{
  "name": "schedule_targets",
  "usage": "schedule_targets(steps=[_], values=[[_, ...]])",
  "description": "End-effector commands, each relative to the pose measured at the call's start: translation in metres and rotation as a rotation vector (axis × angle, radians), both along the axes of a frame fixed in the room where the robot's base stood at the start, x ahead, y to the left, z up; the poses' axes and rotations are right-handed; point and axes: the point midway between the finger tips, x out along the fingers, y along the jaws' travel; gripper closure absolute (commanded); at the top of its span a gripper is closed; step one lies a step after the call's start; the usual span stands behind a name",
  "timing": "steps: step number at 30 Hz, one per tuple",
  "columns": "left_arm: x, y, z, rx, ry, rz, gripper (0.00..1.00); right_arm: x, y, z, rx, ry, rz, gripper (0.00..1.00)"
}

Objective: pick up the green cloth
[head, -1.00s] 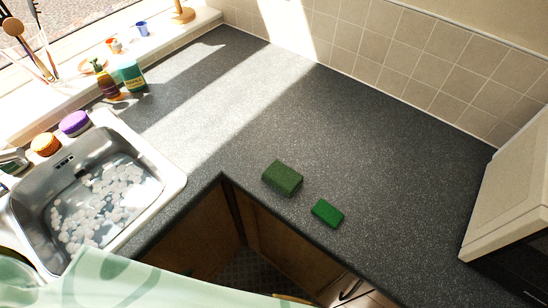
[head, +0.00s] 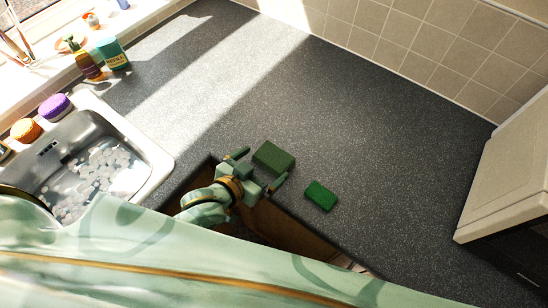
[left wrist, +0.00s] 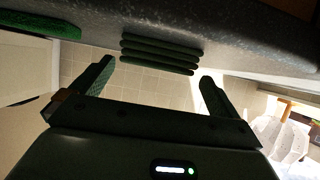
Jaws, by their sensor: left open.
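The green cloth (head: 274,157) is a dark green folded stack lying on the grey counter near its inner front edge. In the left wrist view the cloth (left wrist: 160,55) shows its stacked layers edge-on, ahead of and between the fingers. My left gripper (head: 260,168) is open, with its two fingers pointing at the cloth from the front edge side. The fingers look apart from the cloth, with nothing between them in the left wrist view (left wrist: 156,84). My right gripper is not in view.
A brighter green block (head: 320,195), like a sponge, lies right of the cloth. A steel sink (head: 150,160) is at left, with bottles (head: 112,52) behind it. A white cabinet (head: 508,170) stands at right. The counter behind the cloth is clear.

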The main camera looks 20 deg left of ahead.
Motion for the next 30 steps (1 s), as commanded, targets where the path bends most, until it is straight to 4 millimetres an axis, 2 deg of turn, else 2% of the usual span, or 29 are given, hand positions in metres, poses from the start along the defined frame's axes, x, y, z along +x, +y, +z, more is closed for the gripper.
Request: schedule_targets(steps=[12,19,20,23,30], values=[[0.044,-0.019,-0.023,0.000,0.000,-0.001,0.00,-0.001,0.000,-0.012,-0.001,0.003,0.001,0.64],[0.046,-0.020,-0.023,0.000,0.000,-0.001,0.00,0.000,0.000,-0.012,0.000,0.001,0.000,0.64],[0.045,-0.020,-0.023,0.000,0.000,-0.001,0.03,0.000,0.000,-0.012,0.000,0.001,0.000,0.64],[0.045,-0.019,-0.023,0.000,0.000,0.000,0.31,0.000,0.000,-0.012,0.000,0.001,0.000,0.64],[0.045,-0.019,-0.022,0.000,0.000,0.000,0.32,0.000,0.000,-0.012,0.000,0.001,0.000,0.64]])
